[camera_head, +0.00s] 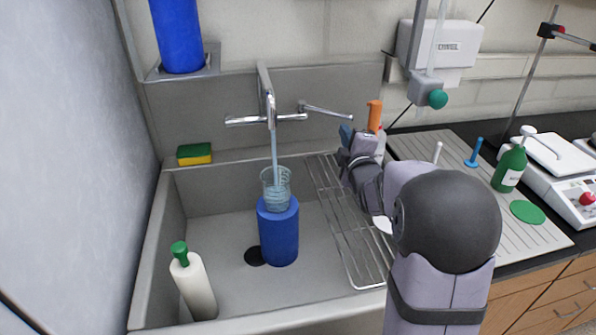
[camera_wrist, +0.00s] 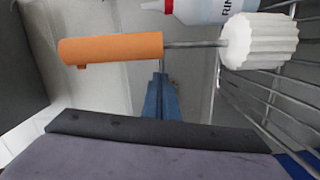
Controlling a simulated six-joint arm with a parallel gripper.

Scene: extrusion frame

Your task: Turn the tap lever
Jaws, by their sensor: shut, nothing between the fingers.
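The chrome tap (camera_head: 271,108) is on the wall behind the sink, and its long lever (camera_head: 326,110) sticks out to the right. A stream of water runs from the spout into a glass beaker (camera_head: 276,185), which stands on a blue cylinder (camera_head: 278,235) in the sink. My gripper (camera_head: 346,131) is just below and right of the lever's end in the head view, apart from it as far as I can tell. Its blue fingers (camera_wrist: 161,90) are shut and empty in the wrist view. The lever does not show in the wrist view.
A brush with an orange handle (camera_wrist: 110,47) and white head (camera_wrist: 258,41) lies across the wrist view near my fingers. A red-capped bottle (camera_wrist: 215,8) is beside it. A wire rack (camera_head: 345,225) spans the sink's right side. A sponge (camera_head: 194,154) sits on the back rim.

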